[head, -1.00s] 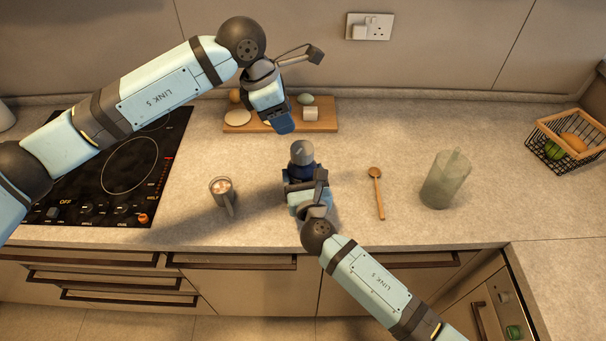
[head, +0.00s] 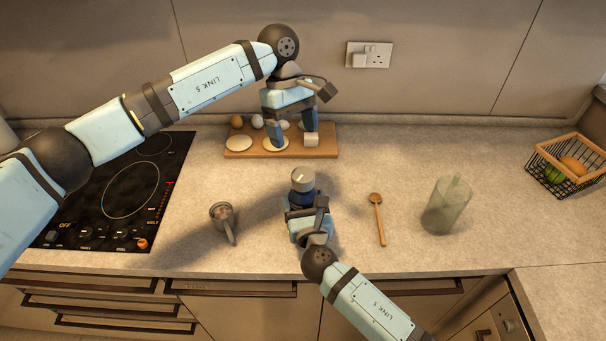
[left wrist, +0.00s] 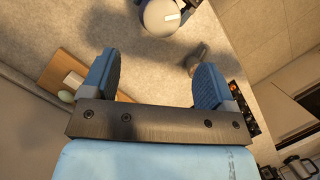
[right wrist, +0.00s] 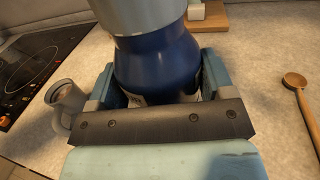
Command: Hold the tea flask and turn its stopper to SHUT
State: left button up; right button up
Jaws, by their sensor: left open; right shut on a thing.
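The tea flask (right wrist: 160,62) has a dark blue body and stands upright on the counter. Its grey stopper (head: 302,179) is on top, with a pale mark visible from above. The stopper also shows at the top of the left wrist view (left wrist: 160,16). My right gripper (head: 303,208) is shut around the flask's body from the front. My left gripper (head: 292,140) is open and empty, above the wooden board behind the flask and apart from the stopper. I cannot read any SHUT marking.
A mug (head: 222,217) stands left of the flask. A board (head: 240,153) with several eggs and small items lies behind. The hob (head: 120,200) is at left, a wire basket (head: 565,170) far right.

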aim_at(303, 174)
pick_arm(q)
jog(key=s+f+m, duration=0.1)
jog(key=f, duration=0.2)
jog(key=s+d+f+m+g, duration=0.1)
jog(key=f+m, duration=0.1)
jog(key=f, duration=0.1)
jog(key=s+d+f+m, duration=0.1)
jog(key=f+m, duration=0.1)
jog(key=f, duration=0.2)
jog(key=shift+s+y, duration=0.15)
jog(key=shift+y, duration=0.15)
jog(key=c, duration=0.9)
